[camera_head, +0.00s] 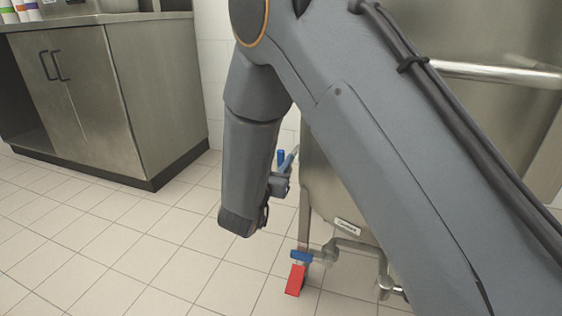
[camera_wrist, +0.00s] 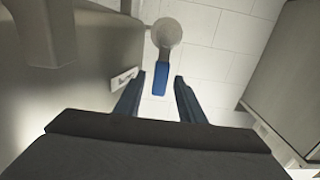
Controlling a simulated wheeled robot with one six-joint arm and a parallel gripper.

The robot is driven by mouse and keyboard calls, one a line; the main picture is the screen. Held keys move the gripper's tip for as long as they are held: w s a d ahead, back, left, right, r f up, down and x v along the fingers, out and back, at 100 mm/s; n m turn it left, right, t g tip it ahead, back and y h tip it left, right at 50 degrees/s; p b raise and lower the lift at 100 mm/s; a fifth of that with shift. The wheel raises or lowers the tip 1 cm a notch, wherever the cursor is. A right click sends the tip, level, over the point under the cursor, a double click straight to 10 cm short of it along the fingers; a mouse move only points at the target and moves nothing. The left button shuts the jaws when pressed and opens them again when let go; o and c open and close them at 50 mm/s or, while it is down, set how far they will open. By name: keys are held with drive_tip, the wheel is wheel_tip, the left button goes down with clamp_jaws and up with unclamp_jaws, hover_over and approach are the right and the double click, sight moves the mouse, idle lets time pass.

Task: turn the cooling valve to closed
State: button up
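In the wrist view a valve shows as a grey round body with a blue lever handle (camera_wrist: 161,78). My gripper (camera_wrist: 160,80) has its two dark blue fingers apart, one on each side of the handle's line of sight. A clear gap shows between each finger and the handle. I cannot tell how far ahead of the fingertips the handle is. In the head view my wrist hides most of this spot; small blue parts (camera_head: 281,157) show beside it, and I cannot tell handle from finger there.
A steel tank (camera_head: 335,180) stands right of my wrist. A lower valve with a red handle (camera_head: 295,280) and blue part is on its pipe. A small label (camera_head: 347,226) is on the tank. A steel cabinet (camera_head: 170,90) stands left; tiled floor (camera_head: 150,240) between is clear.

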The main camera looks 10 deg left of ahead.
drive_tip(key=shift+x, duration=0.9)
drive_tip(key=shift+s, duration=0.1)
clamp_jaws()
